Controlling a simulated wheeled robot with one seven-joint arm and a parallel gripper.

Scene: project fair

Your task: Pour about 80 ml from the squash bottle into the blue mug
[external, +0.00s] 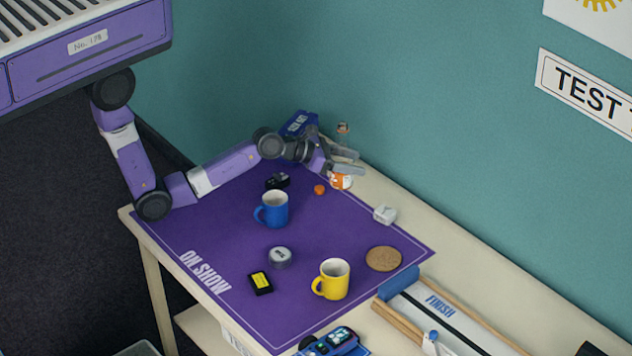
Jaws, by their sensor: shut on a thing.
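The squash bottle (341,182) is near the back edge of the purple mat, with an orange and white label low on it. Its narrow upper part shows above my fingers, and it looks about upright. My gripper (345,163) is shut on the bottle, and the fingers hide its middle. I cannot tell whether its base touches the table. A small orange cap (319,189) lies on the mat, left of the bottle. The blue mug (274,211) stands upright on the mat, in front and left of my gripper, handle to the left. Its pale inside shows no clear liquid.
A yellow mug (334,281), grey tin (280,257), black-and-yellow item (261,283) and cork coaster (384,259) lie forward. A black item (277,181) is behind the blue mug. A dark blue box (299,123) stands behind my wrist, a white item (385,215) right.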

